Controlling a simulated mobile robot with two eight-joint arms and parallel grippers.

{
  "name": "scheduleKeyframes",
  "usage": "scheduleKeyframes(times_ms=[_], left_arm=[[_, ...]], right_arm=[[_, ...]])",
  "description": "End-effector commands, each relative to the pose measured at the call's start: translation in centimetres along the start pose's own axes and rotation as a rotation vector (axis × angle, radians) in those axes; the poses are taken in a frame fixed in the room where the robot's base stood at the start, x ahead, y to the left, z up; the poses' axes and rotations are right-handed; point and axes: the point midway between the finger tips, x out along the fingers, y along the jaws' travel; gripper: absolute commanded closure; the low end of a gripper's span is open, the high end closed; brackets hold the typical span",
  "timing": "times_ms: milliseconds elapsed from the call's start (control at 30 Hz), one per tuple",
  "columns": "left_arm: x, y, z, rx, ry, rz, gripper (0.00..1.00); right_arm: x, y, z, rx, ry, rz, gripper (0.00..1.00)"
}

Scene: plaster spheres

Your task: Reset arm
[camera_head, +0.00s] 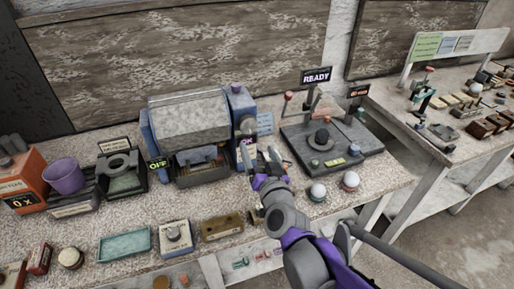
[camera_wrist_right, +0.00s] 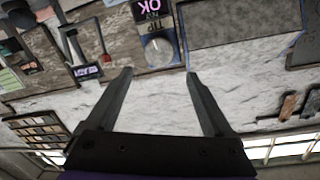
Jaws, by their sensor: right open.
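My right arm comes in from the lower right in the head view. My right gripper (camera_head: 267,160) is above the bench, in front of the blue-ended grey machine, with its fingers apart. In the right wrist view the two fingers of the gripper (camera_wrist_right: 158,74) are spread wide with nothing between them. Past the fingertips is a blue panel with a round grey knob (camera_wrist_right: 158,51) and a lit "OK" sign. My left gripper does not show in either view.
The grey machine (camera_head: 190,122) stands at the back of the bench. A dark platform (camera_head: 340,155) with a "READY" sign is to its right. Two white spheres (camera_head: 318,190) (camera_head: 351,179) sit on small stands near the front edge. A purple cup (camera_head: 64,176) is at left.

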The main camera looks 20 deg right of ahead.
Motion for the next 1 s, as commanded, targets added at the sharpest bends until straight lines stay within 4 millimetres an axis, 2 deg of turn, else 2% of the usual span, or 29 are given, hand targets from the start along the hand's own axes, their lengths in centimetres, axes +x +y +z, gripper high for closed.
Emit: scheduleKeyframes(times_ms=[400, 467, 567, 667, 733, 800, 900, 1000], left_arm=[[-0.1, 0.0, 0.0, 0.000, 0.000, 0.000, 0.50], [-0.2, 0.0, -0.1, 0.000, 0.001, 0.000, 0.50], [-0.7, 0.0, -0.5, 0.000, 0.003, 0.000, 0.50], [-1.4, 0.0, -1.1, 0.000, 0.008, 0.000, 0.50], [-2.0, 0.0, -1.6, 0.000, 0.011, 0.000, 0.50], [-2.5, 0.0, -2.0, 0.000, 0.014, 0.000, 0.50], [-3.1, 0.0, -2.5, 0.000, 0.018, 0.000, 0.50], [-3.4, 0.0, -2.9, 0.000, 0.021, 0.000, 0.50]], right_arm=[[-0.1, -0.1, 0.1, -0.003, -0.007, -0.004, 0.14], [-0.5, -0.3, 0.4, -0.012, -0.032, -0.017, 0.14], [-2.2, -1.1, 1.9, -0.051, -0.142, -0.063, 0.14], [-5.7, -1.4, 4.9, -0.118, -0.334, -0.105, 0.14], [-8.8, -0.7, 7.5, -0.168, -0.491, -0.106, 0.14], [-12.2, 0.8, 9.8, -0.216, -0.645, -0.079, 0.14], [-16.8, 3.3, 12.3, -0.274, -0.834, -0.010, 0.14], [-20.3, 5.6, 13.6, -0.311, -0.964, 0.064, 0.14]])
